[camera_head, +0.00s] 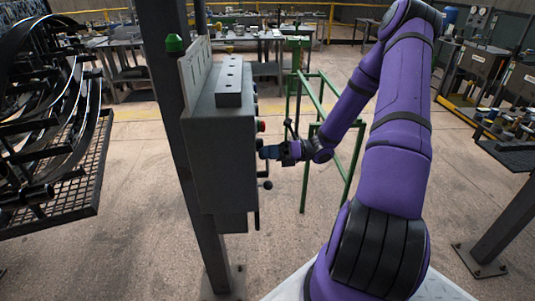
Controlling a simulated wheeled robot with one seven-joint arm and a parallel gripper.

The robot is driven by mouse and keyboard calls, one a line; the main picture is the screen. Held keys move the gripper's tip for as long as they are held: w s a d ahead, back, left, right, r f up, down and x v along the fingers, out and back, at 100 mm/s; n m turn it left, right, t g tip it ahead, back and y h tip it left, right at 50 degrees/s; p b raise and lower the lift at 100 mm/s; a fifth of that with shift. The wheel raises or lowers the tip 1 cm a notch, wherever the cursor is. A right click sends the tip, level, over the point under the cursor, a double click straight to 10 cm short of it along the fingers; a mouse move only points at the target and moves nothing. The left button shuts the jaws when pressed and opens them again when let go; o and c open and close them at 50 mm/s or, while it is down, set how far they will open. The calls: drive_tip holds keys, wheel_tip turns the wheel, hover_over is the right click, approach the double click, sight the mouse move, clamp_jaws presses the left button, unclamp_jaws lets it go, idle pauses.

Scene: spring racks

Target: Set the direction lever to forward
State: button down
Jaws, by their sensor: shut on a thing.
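A grey control box (212,160) is fixed to a dark upright post left of centre, seen from its side. Its control face points right, toward my purple arm. A red button (261,127) shows on that face. Below it, a dark lever with a round knob (267,185) sticks out. My gripper (267,152) is at the face, between the red button and the knob, shut on a small control that it mostly hides. I cannot tell whether this control is the direction lever, nor read its setting.
A green tube frame (345,170) stands close behind my gripper. A dark rack with curved springs (60,150) is at the left. A dark post (500,225) stands at the right. Work tables (255,40) are at the back. Open floor lies between.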

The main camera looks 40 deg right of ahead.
drive_tip(key=shift+w+d+f+m, duration=0.1)
drive_tip(key=shift+w+f+m, duration=0.1)
drive_tip(key=shift+m, duration=0.3)
drive_tip(key=c, duration=0.7)
unclamp_jaws()
drive_tip(key=v, duration=1)
drive_tip(key=shift+s+d, duration=0.25)
drive_tip(key=shift+d, duration=0.1)
